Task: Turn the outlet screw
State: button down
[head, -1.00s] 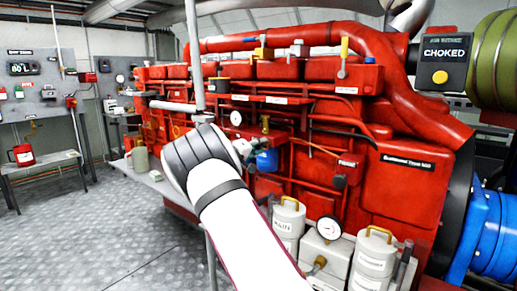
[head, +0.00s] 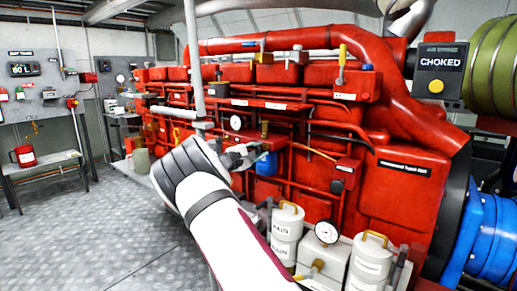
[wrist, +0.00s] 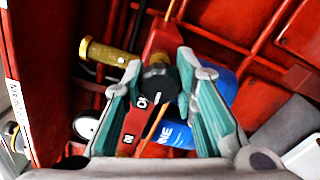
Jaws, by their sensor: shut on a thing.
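A black round knob (wrist: 160,82), which appears to be the outlet screw, sits between the fingertips of my gripper (wrist: 159,72) in the wrist view. The two teal-padded fingers stand on either side of it and are shut on it. A red block shows just behind the knob. In the head view my gripper (head: 240,155) reaches the side of the red engine (head: 400,200), just left of a blue canister (head: 266,164). The knob cannot be made out there. The blue canister with white letters (wrist: 175,132) also shows below the knob in the wrist view, partly hidden by a finger.
A brass cylinder (wrist: 108,52) lies left of the fingers, close to them. Red pipes and ribs surround the gripper. White canisters (head: 287,222) and a dial gauge (head: 327,232) stand in front of the engine. A vertical grey pole (head: 194,70) rises behind my arm. The floor at left is clear.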

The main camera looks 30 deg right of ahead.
jog(key=shift+n+p, duration=0.45)
jog(key=shift+n, duration=0.85)
jog(key=c, duration=1.3)
grip_release()
jog(key=v, duration=1.2)
